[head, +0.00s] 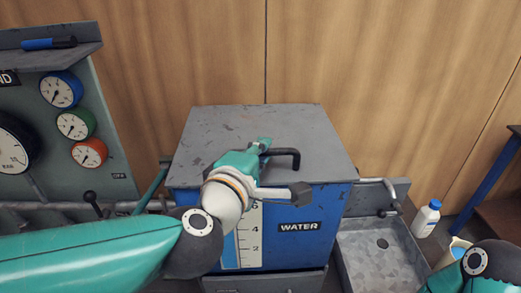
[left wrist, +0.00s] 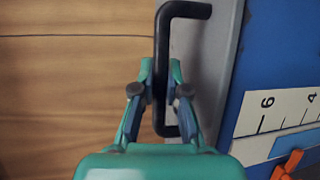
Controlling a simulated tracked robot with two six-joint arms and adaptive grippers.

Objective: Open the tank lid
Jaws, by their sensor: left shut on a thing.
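The blue water tank (head: 320,215) stands in the middle of the head view, with a scuffed grey lid (head: 300,130) lying flat on top, closed. A black bar handle (head: 290,153) sits on the lid near its front. My left gripper (head: 263,146) reaches over the front of the tank and is shut on the handle. In the left wrist view, the fingers of the left gripper (left wrist: 160,90) sit on both sides of the black handle (left wrist: 184,10). Of my right arm, only a link shows at the lower right; its gripper is out of view.
A panel with several gauges (head: 75,125) stands at the left, with a shelf (head: 45,55) above it. A grey sink (head: 385,250) is right of the tank. A wooden wall (head: 390,60) is behind the tank.

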